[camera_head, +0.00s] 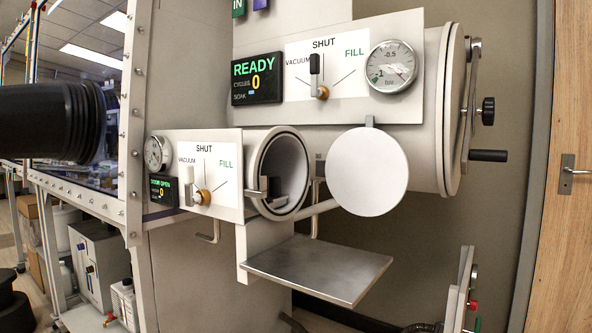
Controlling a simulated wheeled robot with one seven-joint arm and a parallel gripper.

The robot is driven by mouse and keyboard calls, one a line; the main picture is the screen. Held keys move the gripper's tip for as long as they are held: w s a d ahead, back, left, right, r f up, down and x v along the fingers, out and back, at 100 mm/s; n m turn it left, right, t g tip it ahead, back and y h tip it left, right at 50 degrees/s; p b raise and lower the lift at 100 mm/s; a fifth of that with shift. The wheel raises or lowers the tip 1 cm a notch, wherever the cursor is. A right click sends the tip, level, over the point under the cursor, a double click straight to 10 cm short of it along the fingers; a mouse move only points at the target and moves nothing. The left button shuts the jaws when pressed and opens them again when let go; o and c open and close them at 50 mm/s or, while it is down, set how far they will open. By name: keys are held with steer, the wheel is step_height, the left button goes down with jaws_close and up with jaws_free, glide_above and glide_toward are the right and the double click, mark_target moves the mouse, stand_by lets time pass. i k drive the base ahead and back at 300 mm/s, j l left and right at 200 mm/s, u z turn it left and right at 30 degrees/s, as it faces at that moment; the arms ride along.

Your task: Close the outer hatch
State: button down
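The small side chamber (254,160) has an open round mouth facing right. Its small display (163,190) reads DOOR OPEN and 0. A plain white round disc (367,172), seemingly its outer hatch, stands apart to the right of the mouth, face toward me. How the disc is hinged is hidden behind it. A dark bracket-like piece (272,188) shows at the mouth; I cannot tell whether it is a latch or inside. The large chamber above has a round door (455,110) that looks shut, with a clamp bar and black knob. My gripper is not in view.
A flat grey shelf (318,268) sticks out below the small mouth. A valve panel (209,176) and gauge (158,153) are left of it. A black glove sleeve (50,120) juts in at far left. A grey fixture (460,290) stands at lower right, before a wooden door (565,120).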

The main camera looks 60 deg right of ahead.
mark_target(366, 171)
steer(key=k+l+u, duration=0.15)
steer(key=l, duration=0.35)
steer(key=k+l+u, duration=0.15)
steer(key=l, duration=0.35)
steer(key=k+l+u, duration=0.15)
steer(key=l, duration=0.3)
steer(key=k+l+u, duration=0.15)
steer(key=l, duration=0.3)
steer(key=k+l+u, duration=0.15)
steer(key=k+l, duration=0.15)
steer(key=k+l+u, duration=0.15)
steer(key=l, duration=0.35)
steer(key=k+l, duration=0.3)
steer(key=k, duration=0.15)
steer(key=k+j, duration=0.1)
steer(key=j, duration=0.4)
steer(key=k+j, duration=0.1)
steer(key=j, duration=0.4)
steer(key=k+j, duration=0.1)
steer(key=j, duration=0.45)
steer(key=l+u, duration=0.05)
